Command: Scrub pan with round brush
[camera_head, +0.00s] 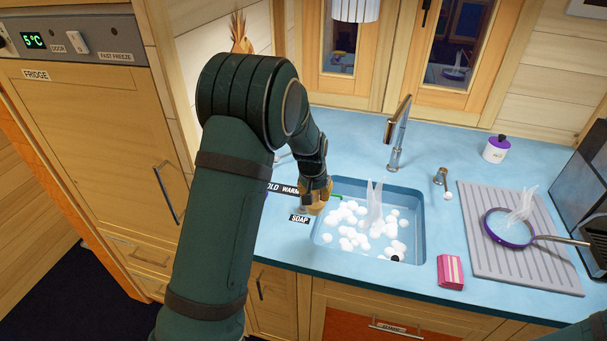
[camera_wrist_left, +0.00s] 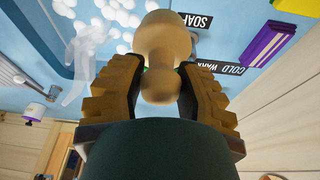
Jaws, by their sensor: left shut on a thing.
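My left gripper (camera_head: 318,192) is shut on a rounded wooden piece, which looks like the handle of the round brush (camera_wrist_left: 168,45), at the left rim of the sink. In the left wrist view the wood sits between the two ribbed fingers (camera_wrist_left: 160,95). The bristles are hidden. A purple-rimmed pan (camera_head: 507,228) rests on the grey drying mat (camera_head: 540,270) to the right of the sink, its handle pointing right. Part of my right arm shows at the lower right corner.
The sink (camera_head: 421,225) holds white foam balls and a pale translucent shape. A faucet (camera_head: 397,135) stands behind it. A pink sponge-like block (camera_head: 450,271) lies in front, right of the sink. A white jar (camera_head: 495,150) stands at the back. A dark appliance (camera_head: 583,175) borders the right.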

